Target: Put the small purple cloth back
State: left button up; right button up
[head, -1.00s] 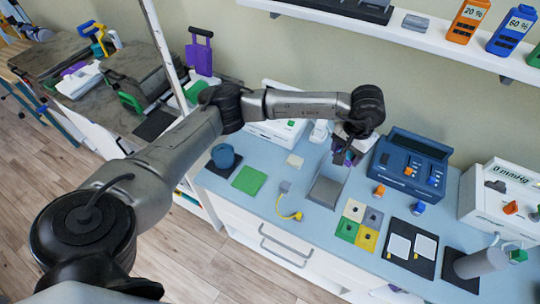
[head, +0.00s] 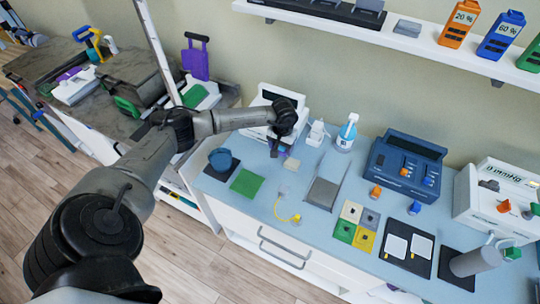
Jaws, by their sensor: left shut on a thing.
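My left gripper (head: 277,147) hangs above the left part of the blue counter, in front of a white device. It is shut on the small purple cloth (head: 275,153), of which only a sliver shows below the dark wrist. A flat green cloth (head: 246,182) lies on the counter below and left of the gripper. A small beige piece (head: 291,164) lies just right of it. My right gripper is not in view.
A blue pot (head: 221,159) stands left on the counter. A grey tray (head: 324,192), a spray bottle (head: 347,132), coloured tiles (head: 356,225) and a blue device (head: 405,165) stand to the right. A shelf (head: 420,42) runs above.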

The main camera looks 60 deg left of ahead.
aim_at(270, 160)
pick_arm(q)
jog(key=s+a+f, duration=0.2)
jog(key=s, duration=0.1)
jog(key=shift+s+f, duration=0.2)
jog(key=shift+f, duration=0.05)
jog(key=shift+f+p, duration=0.4)
jog(key=shift+f, duration=1.55)
jog(key=shift+f, duration=0.1)
jog(key=shift+f+b, duration=0.15)
jog(key=shift+b, duration=0.15)
jog(key=o, duration=1)
jog(key=shift+o, duration=0.2)
